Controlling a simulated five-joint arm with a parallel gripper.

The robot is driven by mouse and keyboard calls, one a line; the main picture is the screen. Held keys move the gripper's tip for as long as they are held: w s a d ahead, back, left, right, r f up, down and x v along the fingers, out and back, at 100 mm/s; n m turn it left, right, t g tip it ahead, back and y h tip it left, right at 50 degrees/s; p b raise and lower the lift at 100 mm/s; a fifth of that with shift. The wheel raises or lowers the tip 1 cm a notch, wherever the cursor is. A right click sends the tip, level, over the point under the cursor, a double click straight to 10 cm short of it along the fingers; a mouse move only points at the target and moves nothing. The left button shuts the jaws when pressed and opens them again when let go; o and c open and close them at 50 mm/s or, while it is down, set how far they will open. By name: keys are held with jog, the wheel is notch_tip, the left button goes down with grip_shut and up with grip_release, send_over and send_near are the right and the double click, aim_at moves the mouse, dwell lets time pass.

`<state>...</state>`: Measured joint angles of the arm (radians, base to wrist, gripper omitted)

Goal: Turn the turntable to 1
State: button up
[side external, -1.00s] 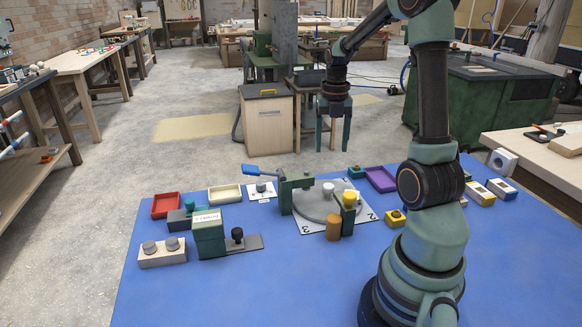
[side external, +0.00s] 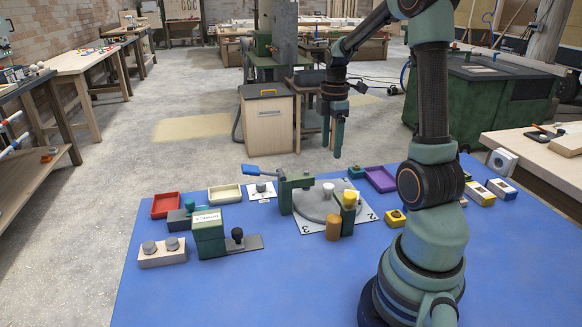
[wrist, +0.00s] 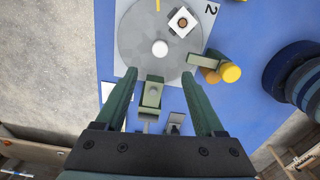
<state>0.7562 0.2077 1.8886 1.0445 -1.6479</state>
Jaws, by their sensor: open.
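The turntable is a grey disc (side external: 312,208) on a white plate (side external: 309,229), with a white knob (side external: 328,188) on it. The digits 3 and 2 show on the plate in the side view. In the wrist view the disc (wrist: 135,42) carries the white knob (wrist: 160,47), a white square piece (wrist: 183,21) with a brown round centre and a yellow mark (wrist: 157,5) near the top edge. The digit 2 shows at upper right; I see no 1. My gripper (side external: 334,154) is open and empty, pointing down, well above the mat. Its fingers (wrist: 160,78) also show in the wrist view.
Red (side external: 165,205) and purple (side external: 380,179) trays lie on the blue mat. The mat's front is clear.

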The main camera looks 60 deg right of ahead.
aim_at(328, 186)
notch_tip(328, 186, down, 12)
jog(key=shift+f, duration=0.1)
dwell(0.5)
grip_shut()
dwell(1.3)
